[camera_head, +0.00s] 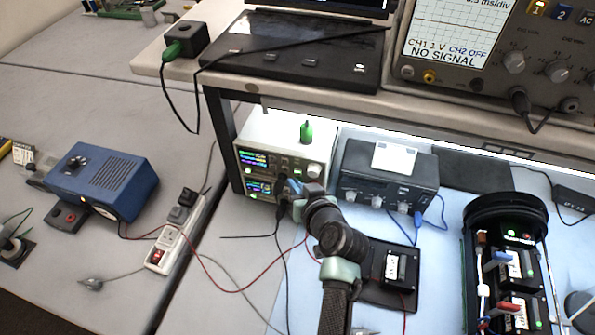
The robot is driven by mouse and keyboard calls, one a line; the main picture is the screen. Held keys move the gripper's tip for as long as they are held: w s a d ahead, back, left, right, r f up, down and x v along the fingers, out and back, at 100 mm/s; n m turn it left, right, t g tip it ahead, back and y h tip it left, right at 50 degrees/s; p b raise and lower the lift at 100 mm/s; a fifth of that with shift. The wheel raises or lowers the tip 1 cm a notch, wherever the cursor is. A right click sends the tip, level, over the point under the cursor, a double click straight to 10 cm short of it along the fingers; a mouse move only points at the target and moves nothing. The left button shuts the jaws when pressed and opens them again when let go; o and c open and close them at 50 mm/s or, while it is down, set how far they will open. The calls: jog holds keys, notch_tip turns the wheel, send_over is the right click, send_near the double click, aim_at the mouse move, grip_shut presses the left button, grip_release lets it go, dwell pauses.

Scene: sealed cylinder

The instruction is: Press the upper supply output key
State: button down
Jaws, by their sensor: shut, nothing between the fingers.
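Two stacked power supplies stand under the shelf at the left. The upper supply (287,135) has a pale top, a lit coloured display at its left and a round knob at its right. The lower supply (259,189) has a similar lit display and is partly covered by my gripper. My gripper (287,186) is shut and empty, close in front of the supplies' right half, low on the stack. Whether it touches a panel cannot be told. The upper supply's output key is too small to make out.
A green-topped item (306,131) stands on the upper supply. A dark instrument (388,178) stands right of the stack. A power strip (178,232) and a blue box (103,182) lie to the left. Red and black leads cross the bench. An open black cylinder (505,214) stands at the right.

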jog(key=shift+w, duration=0.1)
dwell(0.5)
jog(key=shift+w+d+b, duration=0.1)
jog(key=shift+w+b, duration=0.2)
jog(key=shift+b, duration=0.15)
jog(key=shift+w+d+b, duration=0.15)
jog(key=shift+w+b, duration=0.15)
jog(key=shift+w, duration=0.05)
dwell(0.6)
jog(key=shift+s, duration=0.1)
jog(key=shift+s+a+p, duration=0.25)
jog(key=shift+s+p, duration=0.05)
jog(key=shift+s, duration=0.4)
jog(key=shift+s+a+p, duration=0.25)
jog(key=shift+s+p, duration=0.1)
jog(key=shift+s, duration=0.45)
jog(key=shift+s+a+p, duration=0.3)
jog(key=shift+s, duration=0.45)
jog(key=shift+s+a+p, duration=0.25)
jog(key=shift+s+p, duration=0.1)
jog(key=shift+s, duration=0.45)
